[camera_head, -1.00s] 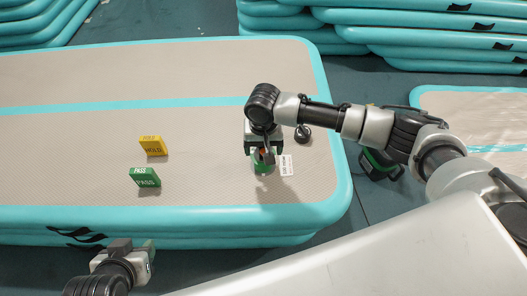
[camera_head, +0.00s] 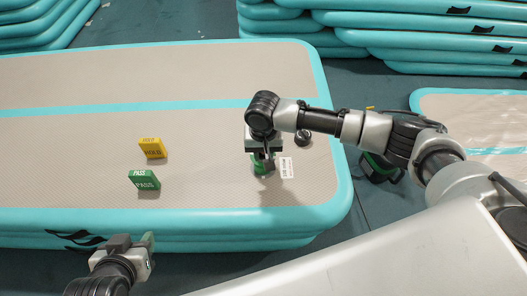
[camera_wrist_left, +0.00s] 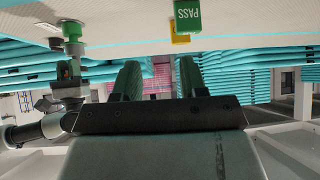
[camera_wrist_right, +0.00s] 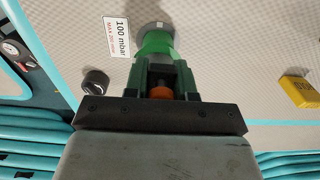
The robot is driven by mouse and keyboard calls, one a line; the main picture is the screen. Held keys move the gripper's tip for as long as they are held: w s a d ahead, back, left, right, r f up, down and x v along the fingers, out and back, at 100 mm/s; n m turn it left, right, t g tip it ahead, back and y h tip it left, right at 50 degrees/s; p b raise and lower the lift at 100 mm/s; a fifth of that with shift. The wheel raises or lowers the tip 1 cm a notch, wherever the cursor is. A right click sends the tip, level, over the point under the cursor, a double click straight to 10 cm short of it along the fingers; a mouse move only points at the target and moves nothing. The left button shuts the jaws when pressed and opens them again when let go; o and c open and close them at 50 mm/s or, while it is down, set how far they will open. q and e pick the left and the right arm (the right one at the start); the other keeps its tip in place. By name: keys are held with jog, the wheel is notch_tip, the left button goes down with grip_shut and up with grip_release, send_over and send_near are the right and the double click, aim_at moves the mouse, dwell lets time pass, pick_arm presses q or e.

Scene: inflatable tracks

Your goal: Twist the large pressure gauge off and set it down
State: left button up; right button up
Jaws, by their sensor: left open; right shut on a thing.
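My right gripper (camera_head: 263,160) points down over the right part of the mat. In the right wrist view its green fingers (camera_wrist_right: 160,70) are shut around the gauge (camera_wrist_right: 155,42), a green body with a grey round end toward the mat. An orange part (camera_wrist_right: 160,92) shows between the fingers. The gauge's dial face is hidden, and I cannot tell whether it is still seated at the mat. It also shows in the left wrist view (camera_wrist_left: 75,48), beneath the right gripper. My left gripper (camera_head: 148,244) is open and empty off the mat's front edge.
The grey and teal mat (camera_head: 80,135) bears a yellow HOLD block (camera_head: 152,148) and a green PASS block (camera_head: 144,179). A black cap (camera_head: 303,138) and a white 100 mbar label (camera_head: 286,167) lie beside the gauge. A pump (camera_head: 378,166) stands right of the mat. The mat's left area is clear.

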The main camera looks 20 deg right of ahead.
grip_shut()
jog(key=shift+d+n+p, duration=0.2)
jog(key=shift+n+p, duration=0.1)
jog(key=shift+p, duration=0.05)
jog(key=shift+d+n+p, duration=0.2)
jog(key=shift+n+p, duration=0.15)
jog(key=shift+n, duration=0.15)
jog(key=shift+d+n, duration=0.1)
jog(key=shift+n, duration=0.2)
jog(key=shift+p, duration=0.35)
pick_arm(q)
jog(key=s+a+g+y+p, duration=0.1)
jog(key=s+a+g, duration=0.1)
jog(key=s+g, duration=0.3)
jog(key=shift+s+a+f+g+p, duration=0.3)
jog(key=shift+s+p, duration=0.05)
jog(key=shift+s, duration=0.95)
pick_arm(e)
jog(key=shift+d+n, duration=0.25)
jog(key=shift+n, duration=0.5)
jog(key=shift+d+n, duration=0.25)
jog(key=shift+n, duration=0.5)
